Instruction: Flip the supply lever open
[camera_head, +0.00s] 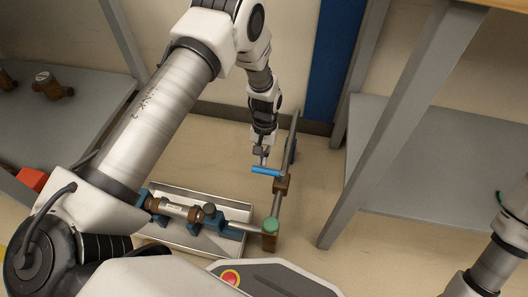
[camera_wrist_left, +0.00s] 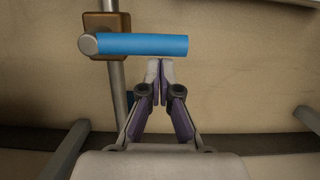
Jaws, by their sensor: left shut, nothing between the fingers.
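The blue supply lever (camera_head: 266,171) sticks out to the left from a brown valve block (camera_head: 281,186) on a grey pipe in the head view. In the left wrist view the lever (camera_wrist_left: 140,45) lies crosswise, with the valve block (camera_wrist_left: 107,22) at its left end. My left gripper (camera_head: 262,160) is shut and empty, with its fingertips right at the lever's side. In the left wrist view the left gripper's fingertips (camera_wrist_left: 160,62) sit just below the lever, near its free end; I cannot tell whether they touch. My right gripper is out of view.
A metal tray (camera_head: 170,238) holds a brass meter (camera_head: 172,208) between blue clamps. A green-capped fitting (camera_head: 270,226) joins the pipe near the tray. Grey shelves stand left (camera_head: 95,110) and right (camera_head: 440,170). A red button (camera_head: 230,278) is at the bottom.

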